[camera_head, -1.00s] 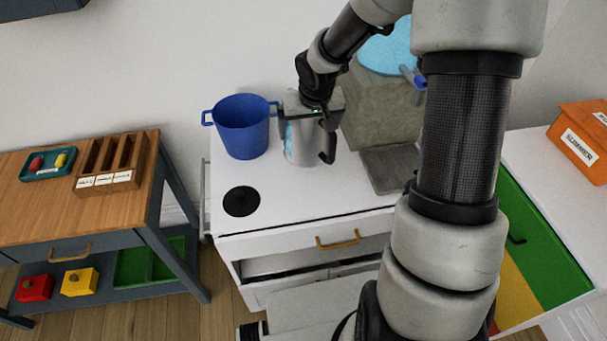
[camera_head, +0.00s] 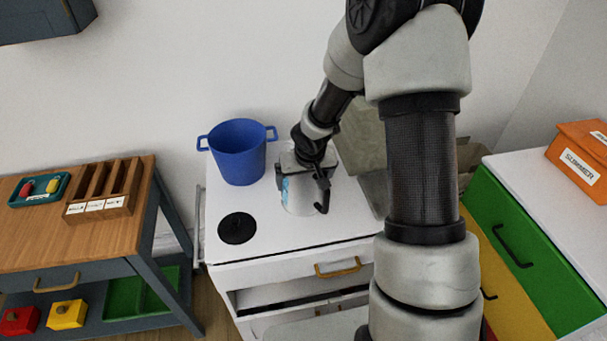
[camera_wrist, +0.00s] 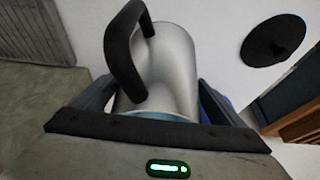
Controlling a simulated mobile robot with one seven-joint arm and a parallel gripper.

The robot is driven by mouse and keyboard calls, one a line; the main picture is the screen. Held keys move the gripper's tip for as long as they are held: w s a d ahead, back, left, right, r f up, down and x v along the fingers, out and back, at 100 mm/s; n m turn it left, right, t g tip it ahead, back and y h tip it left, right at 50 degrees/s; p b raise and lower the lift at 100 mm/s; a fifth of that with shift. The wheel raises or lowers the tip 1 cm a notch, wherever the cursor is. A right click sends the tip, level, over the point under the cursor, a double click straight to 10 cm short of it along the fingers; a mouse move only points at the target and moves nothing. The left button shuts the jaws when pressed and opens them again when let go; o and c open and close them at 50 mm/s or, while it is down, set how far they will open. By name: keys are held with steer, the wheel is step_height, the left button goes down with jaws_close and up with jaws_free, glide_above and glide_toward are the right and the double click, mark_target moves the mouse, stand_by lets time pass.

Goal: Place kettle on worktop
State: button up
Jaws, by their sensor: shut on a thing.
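The kettle (camera_head: 299,197) is a silver cylinder with a black handle and a light blue patch. It is over the white worktop (camera_head: 275,230), right of the blue pot; I cannot tell whether its base touches the surface. My gripper (camera_head: 303,172) is shut on the kettle from above. In the wrist view the kettle (camera_wrist: 175,70) lies between the two fingers of my gripper (camera_wrist: 155,105), its black handle toward the upper left. My arm hides part of the worktop's right side.
A blue pot (camera_head: 238,152) stands at the worktop's back left. A black disc (camera_head: 237,228) lies at its front left. A beige block (camera_head: 362,140) stands behind, partly hidden by my arm. A wooden-topped table (camera_head: 60,235) is to the left, coloured drawers (camera_head: 515,225) to the right.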

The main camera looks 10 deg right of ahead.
steer(key=shift+w+r, duration=0.15)
steer(key=o, duration=1.8)
steer(key=shift+s+r, duration=0.2)
steer(key=shift+r, duration=0.1)
steer(key=p+v, duration=0.3)
steer(key=v, duration=0.8)
steer(key=shift+s, duration=0.2)
steer(key=shift+r, duration=0.1)
